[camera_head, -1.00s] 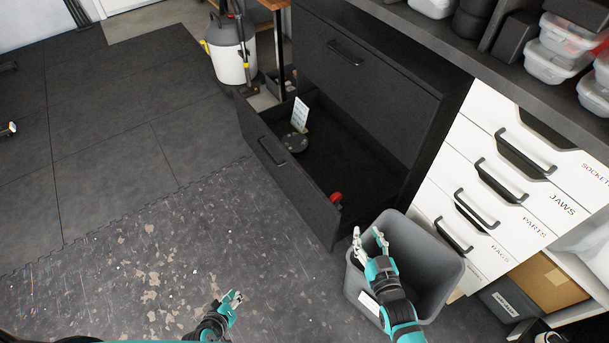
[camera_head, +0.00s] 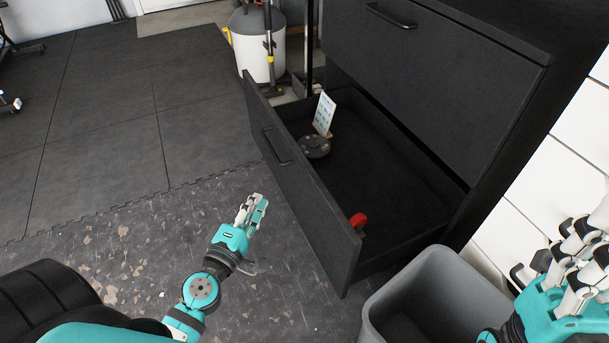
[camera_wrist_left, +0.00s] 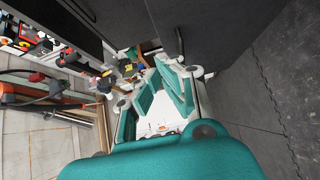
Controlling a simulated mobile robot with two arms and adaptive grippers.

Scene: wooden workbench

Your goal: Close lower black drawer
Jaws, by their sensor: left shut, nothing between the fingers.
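The lower black drawer (camera_head: 305,200) is pulled out from the black cabinet (camera_head: 430,85). Its bar handle (camera_head: 276,147) is on the outer face of its front. Inside lie a round dark object (camera_head: 314,147), a white card (camera_head: 324,113) and a red item (camera_head: 358,220). My left gripper (camera_head: 254,208) is shut and empty, in front of the drawer front and apart from it. Its fingers also show in the left wrist view (camera_wrist_left: 165,95). My right gripper (camera_head: 578,240) is at the right edge, partly cut off; its opening is unclear.
The upper drawer (camera_head: 400,70) is shut. A grey bin (camera_head: 435,290) stands by the drawer's near right corner. A white-and-grey tank (camera_head: 255,45) stands behind the drawer's far end. White drawers (camera_head: 585,125) are at the right. The floor left of the drawer is clear.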

